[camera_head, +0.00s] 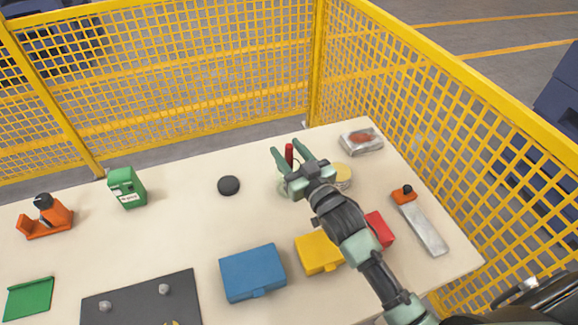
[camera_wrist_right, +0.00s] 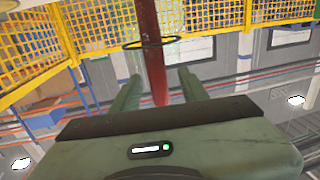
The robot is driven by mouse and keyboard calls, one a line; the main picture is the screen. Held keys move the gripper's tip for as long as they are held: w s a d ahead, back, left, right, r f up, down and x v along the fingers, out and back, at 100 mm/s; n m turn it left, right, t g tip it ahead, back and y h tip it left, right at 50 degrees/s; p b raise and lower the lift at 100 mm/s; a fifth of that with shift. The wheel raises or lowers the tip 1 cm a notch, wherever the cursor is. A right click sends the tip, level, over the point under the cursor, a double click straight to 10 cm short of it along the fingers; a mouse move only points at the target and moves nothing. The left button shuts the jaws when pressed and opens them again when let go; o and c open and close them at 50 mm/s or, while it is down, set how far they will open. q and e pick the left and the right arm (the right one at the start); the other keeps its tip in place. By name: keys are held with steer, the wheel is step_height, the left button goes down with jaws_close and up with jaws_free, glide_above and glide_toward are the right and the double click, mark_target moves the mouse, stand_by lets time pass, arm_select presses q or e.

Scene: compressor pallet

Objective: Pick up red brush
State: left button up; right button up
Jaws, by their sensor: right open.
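The red brush (camera_head: 289,152) shows as an upright red handle between the fingers of my right gripper (camera_head: 286,149) at the back of the table. Its lower part is hidden by the gripper. In the right wrist view the red handle (camera_wrist_right: 150,60) runs between the two green fingers of the gripper (camera_wrist_right: 160,76), with a thin dark ring around it. The fingers are open, with a visible gap on each side of the handle. My left gripper is not in view.
A round yellow-topped can (camera_head: 344,175) stands just right of the gripper. A metal tray (camera_head: 372,149), a black puck (camera_head: 228,185), a scraper (camera_head: 427,228), a blue box (camera_head: 252,272) and a yellow box (camera_head: 317,254) lie around. A yellow mesh fence (camera_head: 200,75) borders the table.

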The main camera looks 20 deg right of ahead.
steer(key=w, duration=0.3)
steer(key=shift+a+f, duration=0.1)
steer(key=shift+a, duration=0.15)
steer(key=shift+s, duration=0.15)
jaws_close()
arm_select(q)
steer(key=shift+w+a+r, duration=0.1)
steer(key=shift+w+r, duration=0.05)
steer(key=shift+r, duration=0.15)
